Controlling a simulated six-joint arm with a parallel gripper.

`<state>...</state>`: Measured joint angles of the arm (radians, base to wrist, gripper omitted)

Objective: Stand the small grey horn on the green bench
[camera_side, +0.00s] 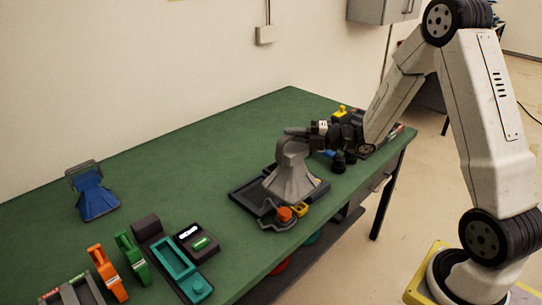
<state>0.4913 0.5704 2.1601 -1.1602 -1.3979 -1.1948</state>
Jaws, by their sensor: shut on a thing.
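The grey horn (291,182) is upright, with its wide flared end down and its narrow neck up. My gripper (300,135) comes in from the right and is shut on the horn at its top. The horn overlaps a dark shallow tray (243,196) on the green bench (190,155). I cannot tell whether its base touches the tray or hangs just above it. The fingertips are small and partly merge with the horn's neck.
A blue horn-shaped thing (93,192) stands at the left. Orange (107,272) and green (131,256) handsets, a teal holder (177,268) and a dark box (197,241) are at the front left. An orange knob (285,214) sits close before the horn. The bench's middle left is clear.

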